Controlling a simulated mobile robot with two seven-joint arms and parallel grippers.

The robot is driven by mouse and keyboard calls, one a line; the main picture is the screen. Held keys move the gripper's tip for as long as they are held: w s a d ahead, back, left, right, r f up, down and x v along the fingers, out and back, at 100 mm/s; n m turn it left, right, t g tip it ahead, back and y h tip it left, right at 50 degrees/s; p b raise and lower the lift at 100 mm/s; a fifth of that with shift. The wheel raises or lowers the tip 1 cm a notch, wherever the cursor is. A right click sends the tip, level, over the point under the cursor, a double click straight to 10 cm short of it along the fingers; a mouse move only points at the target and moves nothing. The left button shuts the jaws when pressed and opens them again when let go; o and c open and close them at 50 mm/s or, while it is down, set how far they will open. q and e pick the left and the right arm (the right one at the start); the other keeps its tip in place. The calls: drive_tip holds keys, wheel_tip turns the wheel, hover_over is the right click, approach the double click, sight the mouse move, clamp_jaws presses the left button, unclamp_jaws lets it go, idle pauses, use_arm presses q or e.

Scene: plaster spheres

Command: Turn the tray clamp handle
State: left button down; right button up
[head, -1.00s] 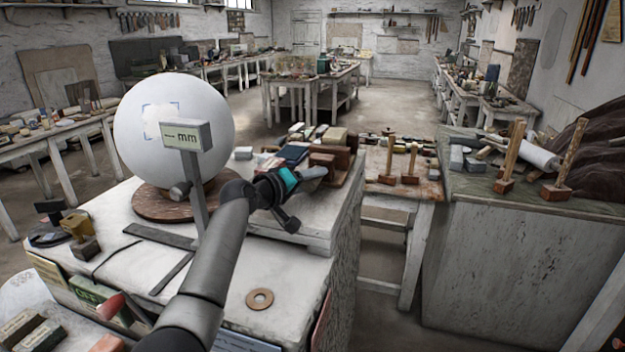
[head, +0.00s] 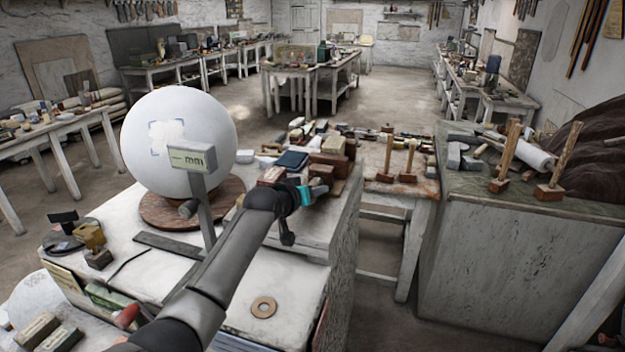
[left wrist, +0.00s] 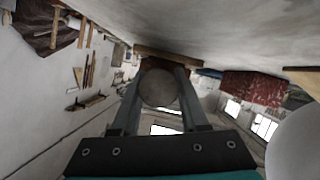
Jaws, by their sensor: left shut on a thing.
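My right gripper is not in view.
A large white sphere (head: 178,135) stands on a round wooden board (head: 160,218) left of my arm, with a grey "mm" gauge (head: 188,158) before it. Wooden blocks (head: 328,158) crowd the bench behind my gripper. A ring (head: 263,307) lies in front. Mallets (head: 505,165) stand at right.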

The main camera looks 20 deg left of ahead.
use_arm(q)
drive_tip(key=shift+r+m+y+p, duration=0.1)
drive_tip(key=shift+m+y+p, duration=0.6)
drive_tip(key=shift+m+p, duration=0.35)
drive_tip(key=shift+d+m+y+p, duration=0.1)
drive_tip(key=shift+m+y+p, duration=0.2)
drive_tip(key=shift+m+y, duration=0.8)
drive_tip(key=shift+m, duration=0.25)
drive_tip(key=shift+m+y+b, duration=0.45)
drive_tip(key=shift+m+y, duration=0.25)
drive_tip(key=shift+m, duration=0.3)
drive_tip(key=c, duration=0.7)
unclamp_jaws()
drive_tip(key=shift+s, duration=0.1)
